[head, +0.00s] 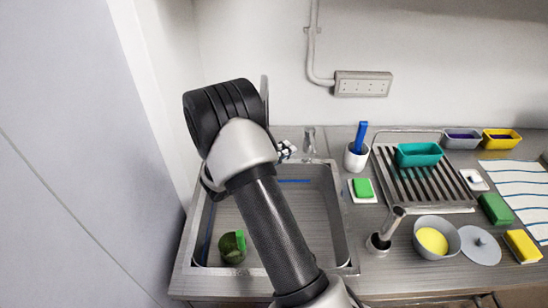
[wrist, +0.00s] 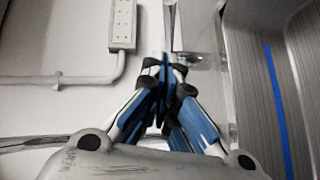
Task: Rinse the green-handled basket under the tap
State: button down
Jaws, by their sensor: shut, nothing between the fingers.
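The green-handled basket (head: 231,247) sits in the lower left of the steel sink (head: 345,240) in the head view. Its body looks dark and its handle bright green. My gripper (head: 287,150) is above the sink's back edge, partly hidden by my arm, well apart from the basket. In the wrist view my gripper (wrist: 162,65) is shut and empty, near the wall. A grey upright metal piece (head: 264,88), perhaps the tap, shows behind my arm. A small metal fitting (head: 309,140) stands at the sink's back edge. I cannot tell whether water runs.
Right of the sink are a white cup (head: 355,156) with a blue-handled tool, a green sponge (head: 363,188), a drying rack (head: 425,190) with a teal tub (head: 419,154), and a grey bowl (head: 450,236). A wall socket strip (head: 363,84) is behind. A tall panel (head: 90,180) stands left.

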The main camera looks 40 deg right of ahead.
jog(key=s+d, duration=0.1)
jog(key=d, duration=0.2)
jog(key=s+d+f, duration=0.1)
jog(key=shift+s+d+b, duration=0.15)
jog(key=shift+s+b, duration=0.15)
jog(key=shift+b, duration=0.05)
jog(key=shift+s, duration=0.1)
jog(key=s+d+b, duration=0.1)
jog(key=s+b, duration=0.1)
jog(key=b, duration=0.1)
jog(key=shift+s+d+b, duration=0.15)
jog(key=shift+d+b, duration=0.2)
jog(key=shift+d, duration=0.05)
jog(key=p, duration=0.1)
send_near(314, 150)
jog(key=a, duration=0.2)
jog(key=a+r, duration=0.1)
jog(key=a, duration=0.1)
jog(key=shift+a, duration=0.35)
